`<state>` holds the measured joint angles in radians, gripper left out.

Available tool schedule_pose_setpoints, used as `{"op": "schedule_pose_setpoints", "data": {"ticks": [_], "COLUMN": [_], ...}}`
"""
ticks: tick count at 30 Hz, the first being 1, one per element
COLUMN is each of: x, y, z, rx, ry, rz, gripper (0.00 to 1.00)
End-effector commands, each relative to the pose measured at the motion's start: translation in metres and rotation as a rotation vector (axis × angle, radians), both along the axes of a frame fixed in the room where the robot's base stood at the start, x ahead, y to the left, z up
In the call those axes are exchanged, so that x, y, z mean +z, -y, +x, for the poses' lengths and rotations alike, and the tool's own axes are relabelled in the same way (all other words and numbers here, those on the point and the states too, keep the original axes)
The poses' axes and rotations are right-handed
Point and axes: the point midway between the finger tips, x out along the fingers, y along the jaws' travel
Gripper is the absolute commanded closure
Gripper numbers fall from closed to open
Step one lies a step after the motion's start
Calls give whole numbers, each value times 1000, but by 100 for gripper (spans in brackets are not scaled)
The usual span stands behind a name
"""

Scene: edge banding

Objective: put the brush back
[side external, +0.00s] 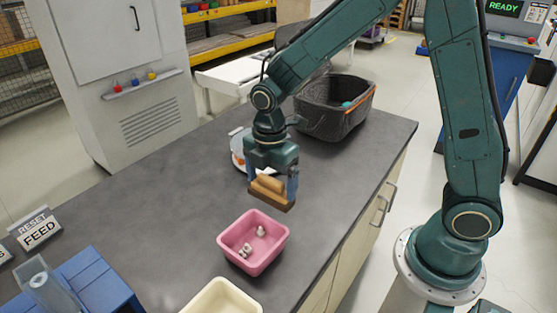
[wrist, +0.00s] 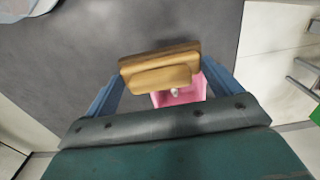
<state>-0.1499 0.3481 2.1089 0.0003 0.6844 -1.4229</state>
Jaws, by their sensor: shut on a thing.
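The brush (side external: 270,190) has a tan wooden handle and a darker block beneath it. My gripper (side external: 273,183) is shut on it and holds it in the air above the counter, just behind the pink bin in the side view. In the wrist view the brush (wrist: 160,70) lies between the blue fingers of my gripper (wrist: 158,88), roughly level across them. The brush's underside is hidden in the wrist view.
The pink bin (side external: 222,243) holds several small whitish pieces. A cream bin (side external: 208,300) stands in front of it.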

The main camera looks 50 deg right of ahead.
Motion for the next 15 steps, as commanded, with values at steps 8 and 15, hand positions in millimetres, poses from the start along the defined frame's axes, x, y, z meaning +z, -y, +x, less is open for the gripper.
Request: {"op": "schedule_pose_setpoints", "data": {"ticks": [8,15], "x": [4,18], "y": [8,42], "z": [1,0], "rx": [-3,-7], "ry": [1,3], "rz": [0,0], "gripper": [39,39]}}
